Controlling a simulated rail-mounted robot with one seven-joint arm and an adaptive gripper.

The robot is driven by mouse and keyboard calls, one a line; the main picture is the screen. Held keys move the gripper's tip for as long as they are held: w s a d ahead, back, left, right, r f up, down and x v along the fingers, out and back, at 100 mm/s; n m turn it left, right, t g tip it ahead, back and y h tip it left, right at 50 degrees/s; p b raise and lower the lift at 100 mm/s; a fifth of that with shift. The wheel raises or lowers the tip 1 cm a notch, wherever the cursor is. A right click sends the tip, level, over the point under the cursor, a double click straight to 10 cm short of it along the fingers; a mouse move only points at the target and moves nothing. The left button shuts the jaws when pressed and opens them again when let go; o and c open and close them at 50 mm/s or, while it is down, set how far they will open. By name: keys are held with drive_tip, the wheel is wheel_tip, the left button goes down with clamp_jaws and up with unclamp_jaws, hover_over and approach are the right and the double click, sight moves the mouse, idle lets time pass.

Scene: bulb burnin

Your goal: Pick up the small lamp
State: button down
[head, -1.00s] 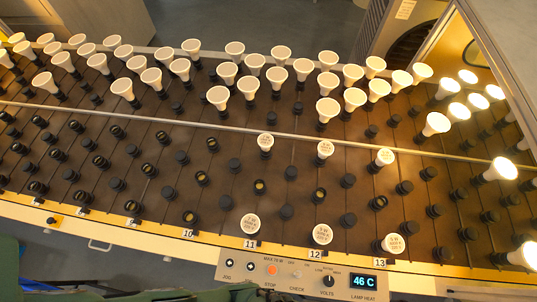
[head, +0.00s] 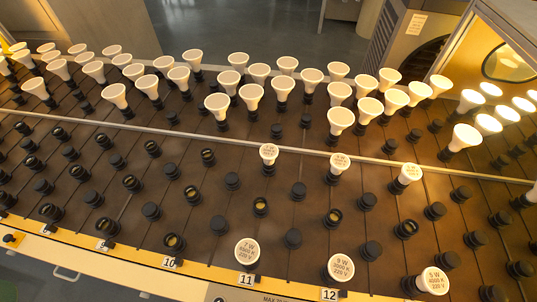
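Three labelled white lamps stand upright in black sockets in the row just in front of the metal rail: a left one (head: 268,154), a middle one (head: 340,163) and a right one (head: 409,174). The left one has the smallest-looking face. Three wider-faced labelled lamps stand at the front: one marked 7 W (head: 246,252), one marked 9 W (head: 340,268) and one further right (head: 433,281). I cannot tell for sure which is the small lamp. My gripper is not in view.
The brown slatted deck (head: 300,225) holds many empty black sockets. A thin metal rail (head: 210,135) crosses it. Many white cone lamps (head: 217,104) stand behind the rail, and lit lamps (head: 464,137) stand at the right under a hood. A yellow front edge (head: 130,258) carries number tags.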

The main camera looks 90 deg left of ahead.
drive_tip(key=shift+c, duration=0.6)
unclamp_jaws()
